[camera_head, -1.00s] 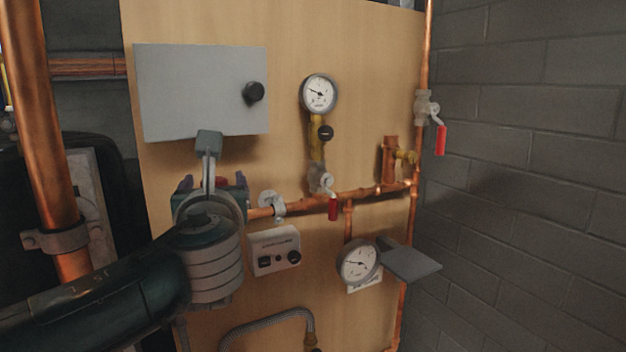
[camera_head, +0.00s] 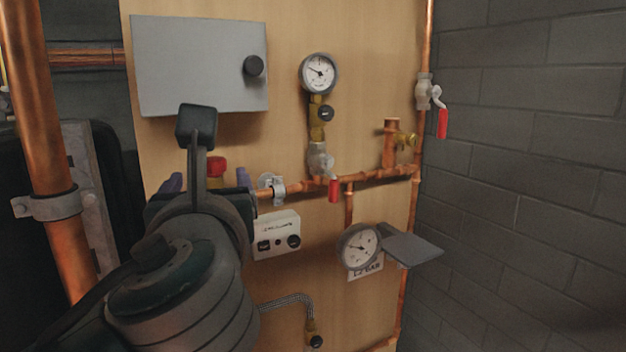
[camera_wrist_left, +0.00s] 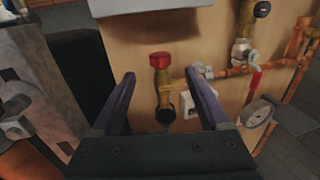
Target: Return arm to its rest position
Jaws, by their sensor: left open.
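My left gripper (camera_head: 208,181) is in front of the wooden panel at the lower left of the head view. My own wrist hides most of it, and only parts of its purple fingers show. In the left wrist view the two fingers (camera_wrist_left: 162,90) stand wide apart and hold nothing. A brass valve with a red cap (camera_wrist_left: 160,61) shows between and beyond the fingers, apart from them. In the head view that red cap (camera_head: 217,166) shows just behind my wrist. My right gripper is not in view.
A grey box (camera_head: 195,66) is on the panel above my left gripper. Gauges (camera_head: 318,73), copper pipes (camera_head: 385,177) and a red-handled valve (camera_head: 334,189) are to the right. A thick copper pipe (camera_head: 40,130) stands at the far left. A small white control box (camera_head: 276,236) is beside my wrist.

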